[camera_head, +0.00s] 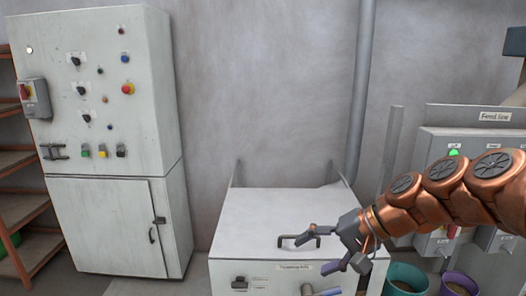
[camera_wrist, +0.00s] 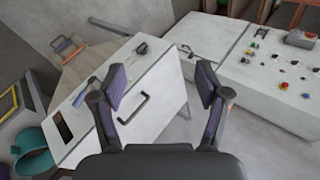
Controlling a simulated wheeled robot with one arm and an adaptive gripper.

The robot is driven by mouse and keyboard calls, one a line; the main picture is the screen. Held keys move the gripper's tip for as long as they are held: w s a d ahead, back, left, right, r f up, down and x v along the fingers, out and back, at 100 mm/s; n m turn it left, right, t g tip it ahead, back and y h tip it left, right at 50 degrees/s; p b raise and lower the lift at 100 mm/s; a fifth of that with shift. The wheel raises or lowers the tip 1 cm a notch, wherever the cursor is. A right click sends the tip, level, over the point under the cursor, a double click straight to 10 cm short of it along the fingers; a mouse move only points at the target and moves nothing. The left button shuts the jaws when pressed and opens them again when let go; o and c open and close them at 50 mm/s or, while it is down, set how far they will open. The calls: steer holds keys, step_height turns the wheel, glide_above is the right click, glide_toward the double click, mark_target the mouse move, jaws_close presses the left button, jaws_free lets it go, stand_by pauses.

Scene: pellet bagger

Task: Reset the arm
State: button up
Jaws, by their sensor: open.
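My gripper (camera_head: 325,246) is at the end of my copper-coloured arm, which reaches in from the right in the head view. It is over the white low cabinet (camera_head: 250,212), close to the dark bar handle (camera_head: 290,241) on its top. In the wrist view my gripper (camera_wrist: 160,88) has its two purple-padded fingers spread wide with nothing between them. The bar handle also shows in the wrist view (camera_wrist: 133,108), below and beyond the fingers. I cannot tell the exact distance between the fingers and the cabinet.
A tall control cabinet (camera_head: 105,150) with buttons and a red switch stands at the left, beside a shelf rack (camera_head: 15,160). A grey box (camera_head: 440,150) under a "Feed line" sign, a teal bucket (camera_head: 405,280) and a purple bucket (camera_head: 458,284) are at the right. A vertical pipe (camera_head: 362,100) runs up the wall.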

steer(key=s+f+n+g+h, duration=0.35)
steer(key=s+f, duration=0.35)
steer(key=s, duration=0.5)
steer(key=s+d+f+h, duration=0.2)
steer(key=s+d+f, duration=0.1)
steer(key=s, duration=0.3)
steer(key=s+d+f+g+h, duration=0.1)
steer(key=s+d+f+h, duration=0.1)
steer(key=s, duration=0.5)
steer(key=shift+s+d+f+h, duration=0.35)
steer(key=shift+d+h, duration=0.2)
steer(key=shift+d, duration=0.6)
steer(key=shift+n+g, duration=0.25)
